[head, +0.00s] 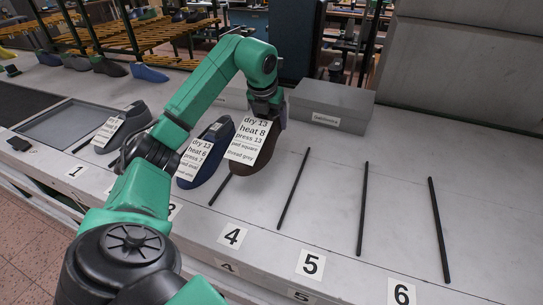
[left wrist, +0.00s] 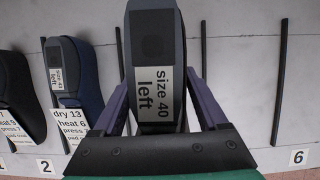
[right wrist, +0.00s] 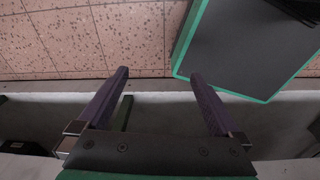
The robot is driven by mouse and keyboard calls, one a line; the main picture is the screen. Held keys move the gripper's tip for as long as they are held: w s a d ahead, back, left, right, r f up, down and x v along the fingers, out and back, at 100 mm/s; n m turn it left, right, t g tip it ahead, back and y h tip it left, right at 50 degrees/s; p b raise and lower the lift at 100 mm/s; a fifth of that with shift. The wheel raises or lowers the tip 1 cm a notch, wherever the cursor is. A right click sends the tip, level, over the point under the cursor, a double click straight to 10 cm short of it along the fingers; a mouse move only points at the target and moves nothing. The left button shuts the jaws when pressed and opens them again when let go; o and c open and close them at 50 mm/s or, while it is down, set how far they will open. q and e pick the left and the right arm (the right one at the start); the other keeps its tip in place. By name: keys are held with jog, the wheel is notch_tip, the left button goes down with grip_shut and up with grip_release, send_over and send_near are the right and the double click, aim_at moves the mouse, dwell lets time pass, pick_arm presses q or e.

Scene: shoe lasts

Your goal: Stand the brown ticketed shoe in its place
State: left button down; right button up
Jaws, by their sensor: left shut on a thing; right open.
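The brown shoe (head: 252,170) hangs in my left gripper (head: 265,108), over the bench between two black divider bars, behind numbers 4 and 5. In the left wrist view the shoe (left wrist: 154,20) looks dark and carries a "size 40 left" label, between the gripper's fingers. I cannot tell whether its lower end touches the bench. My right gripper (right wrist: 165,78) is open and empty in the right wrist view.
A blue ticketed shoe (head: 214,131) stands close left of the brown one, a grey ticketed shoe (head: 133,115) farther left. A grey labelled box (head: 333,100) stands behind. The bench behind number 5 (head: 310,264) and number 6 (head: 402,292) is clear apart from divider bars (head: 439,230).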

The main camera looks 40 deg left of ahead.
aim_at(267, 135)
pick_arm(q)
jog(key=f, duration=0.4)
jog(key=shift+w+f, duration=0.25)
jog(key=shift+w, duration=0.1)
notch_tip(267, 135, down, 5)
jog(key=shift+w+r+p, duration=0.15)
jog(key=shift+r+p, duration=0.05)
jog(key=shift+p, duration=0.4)
notch_tip(267, 135, down, 5)
jog(key=shift+r+p, duration=0.2)
jog(key=shift+p, duration=0.2)
grip_release()
pick_arm(e)
jog(key=shift+w+a+r, duration=0.1)
jog(key=shift+w+r, duration=0.2)
jog(key=shift+r, duration=0.2)
jog(key=shift+w+r, duration=0.25)
jog(key=shift+r, duration=0.25)
pick_arm(q)
jog(key=shift+r, duration=0.15)
jog(key=b+v, duration=0.2)
jog(key=v, duration=1)
pick_arm(e)
notch_tip(267, 135, down, 2)
jog(key=shift+f, duration=0.15)
